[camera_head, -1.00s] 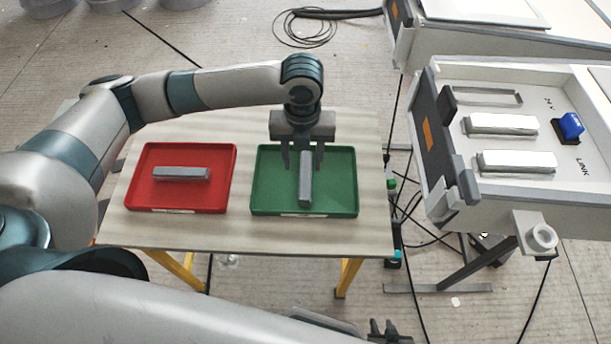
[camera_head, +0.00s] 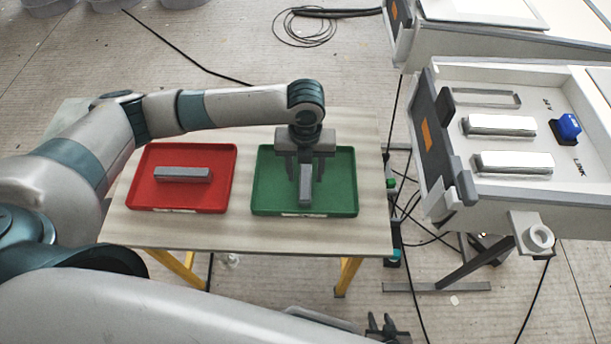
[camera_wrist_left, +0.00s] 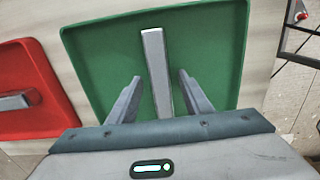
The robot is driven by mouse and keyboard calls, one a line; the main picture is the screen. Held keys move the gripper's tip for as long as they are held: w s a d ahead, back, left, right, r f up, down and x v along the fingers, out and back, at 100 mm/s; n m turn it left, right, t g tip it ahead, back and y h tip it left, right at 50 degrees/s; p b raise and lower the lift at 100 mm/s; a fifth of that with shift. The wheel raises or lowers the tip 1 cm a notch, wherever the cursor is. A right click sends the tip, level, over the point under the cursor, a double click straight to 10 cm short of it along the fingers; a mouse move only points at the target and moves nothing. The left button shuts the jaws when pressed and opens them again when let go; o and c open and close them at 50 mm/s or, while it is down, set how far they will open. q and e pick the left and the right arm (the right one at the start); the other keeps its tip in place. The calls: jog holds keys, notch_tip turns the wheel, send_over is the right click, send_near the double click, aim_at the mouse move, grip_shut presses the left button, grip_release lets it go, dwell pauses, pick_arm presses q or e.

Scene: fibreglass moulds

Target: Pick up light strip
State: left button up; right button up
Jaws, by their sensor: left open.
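A grey light strip (camera_head: 305,192) lies in the green tray (camera_head: 335,208), its long side running from back to front. A second grey strip (camera_head: 182,174) lies crosswise in the red tray (camera_head: 145,202). My left gripper (camera_head: 305,181) points down over the green tray, with its fingers apart on either side of the strip. In the left wrist view the strip (camera_wrist_left: 155,65) passes between the two open fingers (camera_wrist_left: 160,95) without visible contact. My right gripper (camera_head: 388,330) shows only in part at the bottom edge of the head view; its jaw state is unclear.
Both trays sit on a light wooden table (camera_head: 260,235) with yellow legs. To the right stands a white open case (camera_head: 500,190) with two white-topped bars, an empty bracket and a blue switch (camera_head: 566,129). Black cables lie on the floor between table and case.

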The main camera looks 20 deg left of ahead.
aim_at(309, 177)
pick_arm(q)
grip_shut()
jog(key=shift+r, duration=0.1)
pick_arm(e)
jog(key=shift+s, duration=0.15)
pick_arm(q)
jog(key=shift+r, duration=0.55)
jog(key=r, duration=0.2)
jog(key=d+r, duration=0.1)
jog(key=shift+s+r+b, duration=0.15)
jog(key=shift+s+b, duration=0.1)
jog(key=shift+b, duration=0.15)
jog(key=s+d+r, duration=0.5)
jog(key=d+r, duration=0.1)
jog(key=d, duration=0.3)
jog(key=shift+s+r+b, duration=0.25)
jog(key=shift+s+b, duration=0.15)
pick_arm(e)
jog(key=shift+s+d+f+g+h, duration=0.35)
jog(key=shift+d+f+g, duration=0.25)
jog(key=shift+d+f, duration=0.15)
jog(key=shift+s+d, duration=0.1)
jog(key=shift+s, duration=0.05)
